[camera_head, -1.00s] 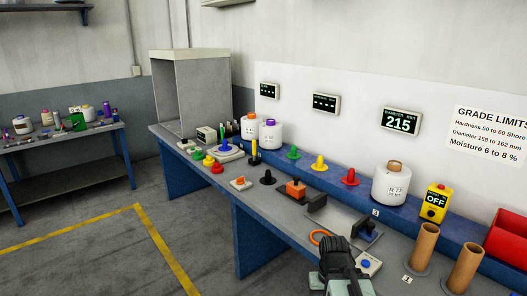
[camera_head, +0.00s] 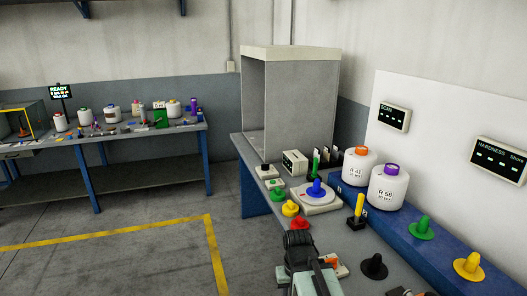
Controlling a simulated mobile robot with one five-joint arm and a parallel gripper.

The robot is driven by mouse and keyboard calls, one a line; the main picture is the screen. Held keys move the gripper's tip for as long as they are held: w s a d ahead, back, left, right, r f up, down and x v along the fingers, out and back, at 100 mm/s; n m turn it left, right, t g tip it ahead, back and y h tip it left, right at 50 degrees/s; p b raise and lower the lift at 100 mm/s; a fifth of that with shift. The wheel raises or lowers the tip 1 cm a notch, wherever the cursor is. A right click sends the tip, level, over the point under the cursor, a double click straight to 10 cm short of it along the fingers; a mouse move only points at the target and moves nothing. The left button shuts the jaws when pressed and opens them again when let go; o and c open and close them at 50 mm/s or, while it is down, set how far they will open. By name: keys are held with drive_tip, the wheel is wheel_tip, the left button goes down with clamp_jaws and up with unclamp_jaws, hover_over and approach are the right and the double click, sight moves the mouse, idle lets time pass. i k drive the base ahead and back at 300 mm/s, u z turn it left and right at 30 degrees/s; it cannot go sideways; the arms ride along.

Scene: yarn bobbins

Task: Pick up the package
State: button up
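Two white yarn packages stand upright on the blue ledge at the right of the bench. One has an orange top and the label S 41 (camera_head: 359,166). The other has a purple top and the label R 58 (camera_head: 388,188). Several similar white packages, one of them at the left (camera_head: 60,122), stand on the far bench. I cannot tell which one the task means. My gripper (camera_head: 298,241) is low in the middle, to the left of and nearer than the two labelled packages, and apart from them. Its fingertips are not clear, so I cannot see its opening.
A grey open booth (camera_head: 300,105) stands at the bench's far end. A scale with a blue cone (camera_head: 317,192), coloured cones and a yellow post (camera_head: 357,210) stand near my gripper. Green (camera_head: 421,227) and yellow cones sit on the ledge. The floor left of the bench is clear.

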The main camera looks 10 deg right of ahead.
sight(359, 162)
drive_tip(key=u, duration=0.3)
drive_tip(key=i, duration=1.75)
drive_tip(key=u, duration=0.85)
drive_tip(key=i, duration=0.4)
drive_tip(key=z, duration=0.35)
drive_tip(key=k, duration=0.35)
drive_tip(key=u, duration=0.05)
